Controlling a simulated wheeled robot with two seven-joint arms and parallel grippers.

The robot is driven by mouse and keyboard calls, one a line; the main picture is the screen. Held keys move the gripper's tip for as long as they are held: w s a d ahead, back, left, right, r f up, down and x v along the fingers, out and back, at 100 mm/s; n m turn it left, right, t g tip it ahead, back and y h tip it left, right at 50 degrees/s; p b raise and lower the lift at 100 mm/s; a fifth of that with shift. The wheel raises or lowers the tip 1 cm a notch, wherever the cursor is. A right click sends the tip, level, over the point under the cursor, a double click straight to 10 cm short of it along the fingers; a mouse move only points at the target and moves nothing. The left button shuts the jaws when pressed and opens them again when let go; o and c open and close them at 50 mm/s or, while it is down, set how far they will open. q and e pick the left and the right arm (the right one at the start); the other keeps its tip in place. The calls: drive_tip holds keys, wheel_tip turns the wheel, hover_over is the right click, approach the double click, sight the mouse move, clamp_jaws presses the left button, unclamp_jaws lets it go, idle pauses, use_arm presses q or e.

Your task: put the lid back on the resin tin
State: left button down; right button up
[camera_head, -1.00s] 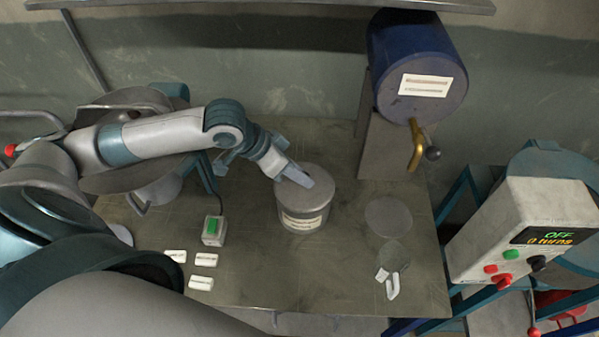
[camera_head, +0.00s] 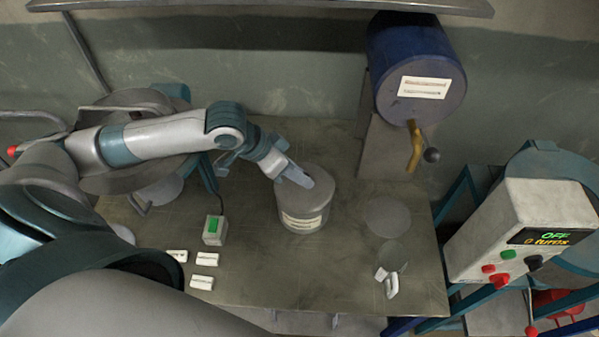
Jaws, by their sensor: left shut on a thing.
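The resin tin (camera_head: 304,221) is a grey cylinder with a white label, upright on the metal bench. Its lid (camera_head: 318,190) is a grey disc lying on the top of the tin. My left gripper (camera_head: 301,178) reaches in from the left over the tin's top and is shut on the lid near its middle. The fingertips hide what they grip, and I cannot tell whether the lid is fully seated. My right gripper is not in view.
A blue drum (camera_head: 420,75) with a brass tap (camera_head: 415,147) stands behind right. A green-button box (camera_head: 214,230) and white tags (camera_head: 203,259) lie left on the bench (camera_head: 270,275). A flat grey disc (camera_head: 388,217) and a white hook-shaped piece (camera_head: 391,286) lie right. A control box (camera_head: 520,228) reads OFF.

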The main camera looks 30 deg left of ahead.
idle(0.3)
use_arm(q)
drive_tip(key=c, duration=0.9)
unclamp_jaws()
drive_tip(key=shift+c, duration=0.2)
drive_tip(key=shift+r+p, duration=0.55)
drive_tip(key=shift+p, duration=0.1)
drive_tip(key=shift+r+p, duration=1.9)
drive_tip(key=shift+p, duration=0.35)
drive_tip(key=shift+r+p, duration=0.6)
drive_tip(key=shift+r, duration=0.45)
